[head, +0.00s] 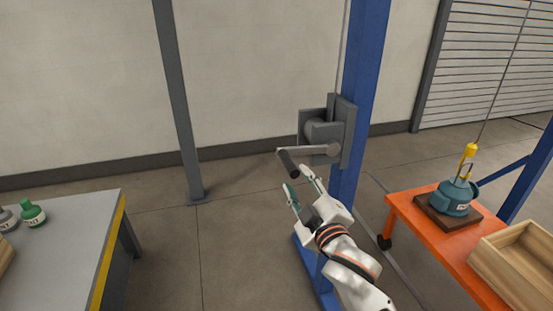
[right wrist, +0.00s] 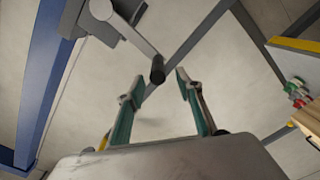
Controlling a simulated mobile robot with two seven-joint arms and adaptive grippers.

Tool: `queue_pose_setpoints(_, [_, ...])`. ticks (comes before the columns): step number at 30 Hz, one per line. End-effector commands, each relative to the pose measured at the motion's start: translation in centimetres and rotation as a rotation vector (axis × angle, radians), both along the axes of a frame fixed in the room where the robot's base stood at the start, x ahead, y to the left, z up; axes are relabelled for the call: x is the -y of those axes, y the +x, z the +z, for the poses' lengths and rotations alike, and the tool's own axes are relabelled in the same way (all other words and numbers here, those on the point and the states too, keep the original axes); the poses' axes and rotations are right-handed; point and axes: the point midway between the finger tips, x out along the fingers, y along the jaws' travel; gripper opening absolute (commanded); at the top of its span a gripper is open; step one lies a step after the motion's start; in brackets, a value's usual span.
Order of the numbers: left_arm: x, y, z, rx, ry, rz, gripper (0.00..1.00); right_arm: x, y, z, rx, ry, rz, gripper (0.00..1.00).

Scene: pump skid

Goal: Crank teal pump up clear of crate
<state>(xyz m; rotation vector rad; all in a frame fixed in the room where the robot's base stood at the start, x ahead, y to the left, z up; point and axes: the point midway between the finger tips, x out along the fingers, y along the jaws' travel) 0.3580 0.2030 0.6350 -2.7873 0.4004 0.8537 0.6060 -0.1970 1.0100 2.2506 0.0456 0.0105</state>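The teal pump (head: 456,196) sits upright on a dark brown pad on the orange table, hanging point up under a yellow hook (head: 469,152) on a cable. The open wooden crate (head: 515,262) stands beside it, nearer me. The winch (head: 325,132) is fixed to the blue post, its crank arm reaching left to a dark handle (head: 287,162). The handle also shows in the right wrist view (right wrist: 157,70). My right gripper (head: 298,181) is open and empty, just below the handle and apart from it. My left gripper is not in view.
The blue post (head: 364,60) rises behind my right gripper. The orange table (head: 428,228) is at the right. A grey bench (head: 70,240) with a yellow edge and green bottle (head: 33,213) is at the left. Floor between is clear.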

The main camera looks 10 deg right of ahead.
Motion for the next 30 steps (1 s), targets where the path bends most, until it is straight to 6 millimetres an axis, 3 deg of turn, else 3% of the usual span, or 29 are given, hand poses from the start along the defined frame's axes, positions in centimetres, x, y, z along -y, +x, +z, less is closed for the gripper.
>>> queue_pose_setpoints(5, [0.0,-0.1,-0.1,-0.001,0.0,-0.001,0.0,0.0,0.7,0.5,0.008,-0.008,-0.003,0.36])
queue_pose_setpoints(18, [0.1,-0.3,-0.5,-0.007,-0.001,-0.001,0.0,-0.2,6.8,0.4,0.007,-0.006,-0.003,0.36])
queue_pose_setpoints(30, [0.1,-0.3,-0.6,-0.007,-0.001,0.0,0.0,-0.2,7.9,0.4,0.007,-0.005,-0.003,0.36])
